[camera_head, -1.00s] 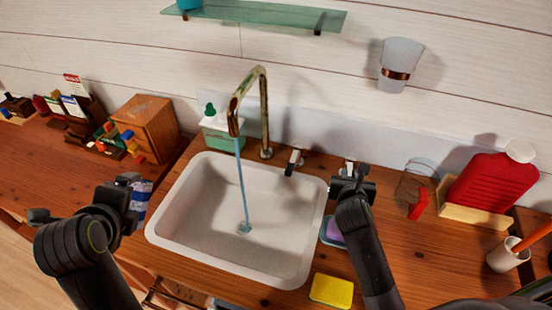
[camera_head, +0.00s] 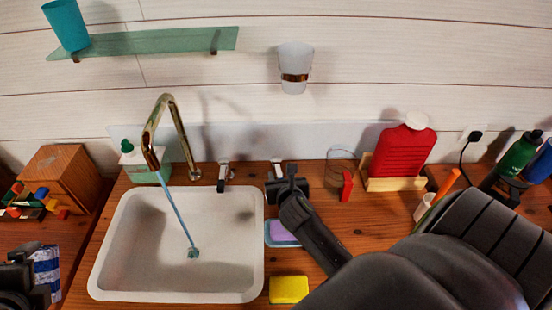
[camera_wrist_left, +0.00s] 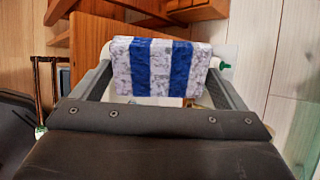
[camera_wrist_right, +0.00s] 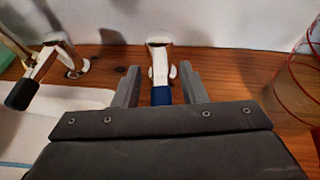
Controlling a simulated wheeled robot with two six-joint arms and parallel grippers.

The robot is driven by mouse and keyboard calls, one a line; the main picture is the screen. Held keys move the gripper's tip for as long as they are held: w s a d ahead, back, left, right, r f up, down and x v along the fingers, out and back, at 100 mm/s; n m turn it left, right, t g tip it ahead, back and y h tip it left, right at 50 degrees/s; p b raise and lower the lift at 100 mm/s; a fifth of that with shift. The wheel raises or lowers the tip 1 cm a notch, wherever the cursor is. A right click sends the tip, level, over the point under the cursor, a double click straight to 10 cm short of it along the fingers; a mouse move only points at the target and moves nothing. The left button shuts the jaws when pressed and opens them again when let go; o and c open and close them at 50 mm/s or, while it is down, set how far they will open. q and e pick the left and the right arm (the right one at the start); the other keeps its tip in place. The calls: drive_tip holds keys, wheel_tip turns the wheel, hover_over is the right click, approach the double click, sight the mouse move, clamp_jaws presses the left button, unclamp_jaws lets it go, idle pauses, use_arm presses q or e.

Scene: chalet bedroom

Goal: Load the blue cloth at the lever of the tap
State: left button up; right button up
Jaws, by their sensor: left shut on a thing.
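The blue-and-white striped cloth (camera_head: 47,268) is at the lower left of the head view. My left gripper (camera_head: 28,262) is shut on it, and the left wrist view shows the cloth (camera_wrist_left: 160,68) folded between the fingers. The brass tap (camera_head: 165,110) runs a thin stream of water into the white sink (camera_head: 110,285). One lever (camera_head: 225,172), with a dark tip, stands right of the spout. My right gripper (camera_head: 284,185) is at the other lever (camera_head: 277,167). In the right wrist view its fingers stand apart on either side of this lever (camera_wrist_right: 160,65), whose end is blue.
A soap dish (camera_head: 282,234) and a yellow sponge (camera_head: 289,289) lie right of the sink. A red bottle (camera_head: 403,150), a red item (camera_head: 346,187) and a clear glass stand behind my right arm. A wooden box (camera_head: 65,175) is left. A glass shelf (camera_head: 150,42) hangs above.

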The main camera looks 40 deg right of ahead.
drive_tip(key=v, duration=1.2)
drive_tip(key=shift+f, duration=0.1)
